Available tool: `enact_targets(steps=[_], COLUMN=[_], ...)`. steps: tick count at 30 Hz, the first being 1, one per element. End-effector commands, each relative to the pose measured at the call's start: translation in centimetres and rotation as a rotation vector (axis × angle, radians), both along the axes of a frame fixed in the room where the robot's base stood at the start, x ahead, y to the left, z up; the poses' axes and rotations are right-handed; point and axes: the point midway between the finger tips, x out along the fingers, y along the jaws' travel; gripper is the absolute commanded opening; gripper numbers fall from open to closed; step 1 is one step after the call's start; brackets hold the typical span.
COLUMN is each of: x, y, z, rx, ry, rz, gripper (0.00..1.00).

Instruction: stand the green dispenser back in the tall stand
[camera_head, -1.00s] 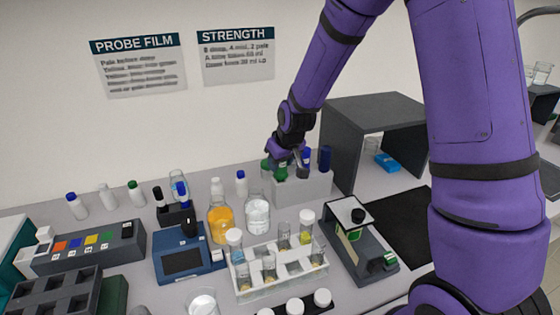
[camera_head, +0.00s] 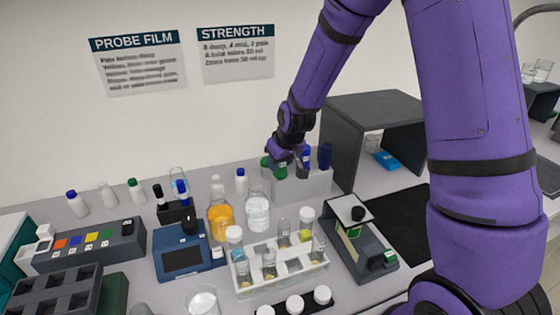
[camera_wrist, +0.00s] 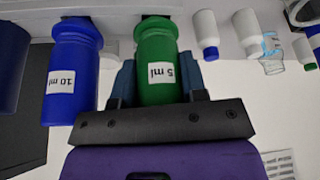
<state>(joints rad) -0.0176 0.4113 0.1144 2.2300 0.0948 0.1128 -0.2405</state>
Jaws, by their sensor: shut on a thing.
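The green dispenser (camera_wrist: 157,62), labelled 5 ml, is between the two fingers of my gripper (camera_wrist: 155,85) in the wrist view. My gripper is shut on it. In the head view the green dispenser (camera_head: 281,171) is at the left end of the tall grey stand (camera_head: 303,187), with my gripper (camera_head: 280,160) at its top. Its lower end is hidden, so I cannot tell how deep it sits. A blue dispenser (camera_wrist: 75,70), labelled 10 ml, is beside it, and a dark blue one (camera_head: 324,158) is at the right end.
A dark open-fronted shelf box (camera_head: 340,150) stands right of the stand. A clear bottle (camera_head: 257,213), an orange bottle (camera_head: 220,222) and a white tube rack (camera_head: 280,275) stand in front. Small capped bottles (camera_head: 241,181) line the wall to the left.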

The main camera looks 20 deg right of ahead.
Motion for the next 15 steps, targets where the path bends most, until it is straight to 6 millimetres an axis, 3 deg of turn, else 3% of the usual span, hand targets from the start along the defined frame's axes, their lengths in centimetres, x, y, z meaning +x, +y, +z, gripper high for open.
enact_targets(steps=[1, 5, 15], x=[-0.01, -0.01, -0.08], y=[0.0, 0.0, -0.03], z=[0.0, 0.0, 0.28], rx=[0.0, 0.0, 0.0], ry=[0.0, 0.0, -0.001], rz=[0.0, 0.0, 0.0], gripper=[0.42, 0.69, 0.69])
